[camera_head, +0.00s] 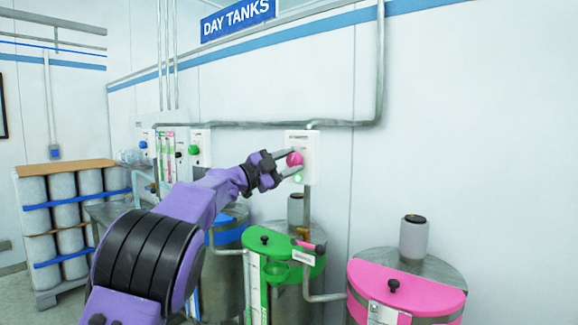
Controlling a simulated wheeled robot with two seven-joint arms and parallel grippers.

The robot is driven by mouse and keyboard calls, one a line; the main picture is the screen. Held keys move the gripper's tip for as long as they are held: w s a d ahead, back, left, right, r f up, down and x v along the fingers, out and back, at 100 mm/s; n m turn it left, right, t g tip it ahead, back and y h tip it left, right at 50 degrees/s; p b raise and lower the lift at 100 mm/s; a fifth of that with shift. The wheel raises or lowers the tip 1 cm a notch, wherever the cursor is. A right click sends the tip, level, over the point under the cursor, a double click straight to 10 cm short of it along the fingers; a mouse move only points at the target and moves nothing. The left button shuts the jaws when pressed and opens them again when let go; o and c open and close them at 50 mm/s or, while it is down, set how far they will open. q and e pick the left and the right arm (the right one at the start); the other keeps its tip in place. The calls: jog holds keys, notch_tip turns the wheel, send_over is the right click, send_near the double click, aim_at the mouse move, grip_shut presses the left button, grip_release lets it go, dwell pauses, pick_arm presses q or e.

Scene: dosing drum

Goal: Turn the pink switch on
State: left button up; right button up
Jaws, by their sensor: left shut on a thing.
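The pink switch (294,159) is a round knob on the front of a white control box (310,155) on the wall, right of centre in the head view. A green light (298,178) glows on the box below the knob. My left gripper (290,163) reaches up from the lower left, and its two fingers are shut on the pink knob, one above and one below. The fingers cover part of the knob, so its exact angle is hard to tell. My right gripper is not in view.
Below stand a tank with a pink lid (430,293) and a tank with a green lid (285,243). Other boxes with a green knob (195,149) and a blue knob (143,144) are on the wall to the left. Drums (68,215) stand stacked at far left.

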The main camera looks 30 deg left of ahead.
pick_arm(q)
jog(key=shift+m, duration=0.4)
jog(key=o, duration=1.1)
jog(key=shift+c, duration=0.2)
jog(key=shift+s+f, duration=0.1)
jog(key=shift+s, duration=0.05)
jog(key=b+v, duration=0.5)
jog(key=v, duration=0.5)
jog(key=shift+a, duration=0.15)
jog(key=shift+s, duration=0.1)
